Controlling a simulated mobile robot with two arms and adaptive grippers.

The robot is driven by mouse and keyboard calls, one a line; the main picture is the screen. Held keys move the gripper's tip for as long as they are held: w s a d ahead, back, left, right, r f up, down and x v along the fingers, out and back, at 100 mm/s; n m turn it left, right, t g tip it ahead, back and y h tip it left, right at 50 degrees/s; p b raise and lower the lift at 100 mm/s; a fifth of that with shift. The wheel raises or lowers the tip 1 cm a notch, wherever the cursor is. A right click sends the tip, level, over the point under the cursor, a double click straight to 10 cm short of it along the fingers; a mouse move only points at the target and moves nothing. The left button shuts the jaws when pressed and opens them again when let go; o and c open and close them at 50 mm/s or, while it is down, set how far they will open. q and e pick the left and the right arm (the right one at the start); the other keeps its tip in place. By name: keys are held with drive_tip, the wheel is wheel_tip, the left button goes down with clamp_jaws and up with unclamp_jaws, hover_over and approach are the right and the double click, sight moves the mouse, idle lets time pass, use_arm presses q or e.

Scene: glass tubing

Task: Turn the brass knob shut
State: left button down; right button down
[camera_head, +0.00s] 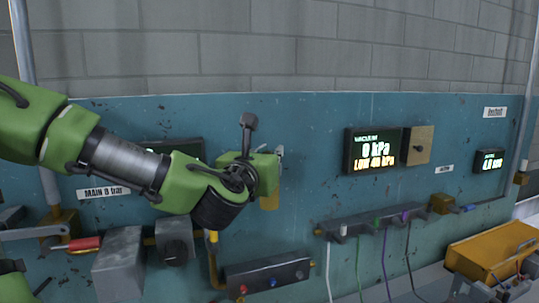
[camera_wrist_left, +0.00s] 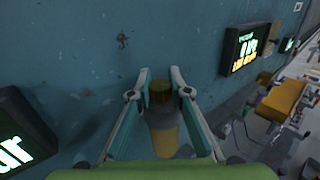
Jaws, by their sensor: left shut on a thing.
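My left gripper (camera_head: 279,153) reaches in from the left to the teal panel. A yellow cylindrical piece (camera_wrist_left: 165,141) shows below the knob, between the fingers. In the head view the gripper hides the knob, and a yellow part (camera_head: 269,201) shows just under it. The knob's turn angle cannot be made out.
A display (camera_head: 374,150) reading "0 kPa, LOW 40 kPa" hangs right of the gripper, beside a tan switch box (camera_head: 419,146). Below are a manifold (camera_head: 268,275) with coloured buttons, a rail (camera_head: 385,219) with hanging cables, and a yellow case (camera_head: 492,250). My arm partly covers another display.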

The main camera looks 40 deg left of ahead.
use_arm(q)
drive_tip(key=n+g+y+b, duration=0.1)
drive_tip(key=g+y, duration=0.1)
drive_tip(key=n+g+y+b, duration=0.1)
drive_tip(key=n+y, duration=0.1)
drive_tip(key=n+g+y+b, duration=0.1)
drive_tip(key=n+g+y, duration=0.1)
drive_tip(key=shift+f+g+y, duration=0.25)
drive_tip(key=shift+g+y, duration=0.05)
drive_tip(key=n+g+y, duration=0.1)
drive_tip(key=n+g, duration=0.1)
drive_tip(key=shift+r+n+g+y+b, duration=0.1)
drive_tip(key=shift+n+g+y+b, duration=0.2)
drive_tip(key=shift+g+b, duration=0.1)
drive_tip(key=shift+r+n+g+y, duration=0.15)
drive_tip(key=shift+n+g+y, duration=0.25)
drive_tip(key=shift+n+g, duration=0.6)
drive_tip(key=shift+r+g, duration=0.15)
drive_tip(key=shift+g, duration=0.35)
drive_tip(key=c, duration=1.8)
unclamp_jaws()
drive_tip(key=shift+c, duration=0.2)
drive_tip(key=shift+a, duration=0.1)
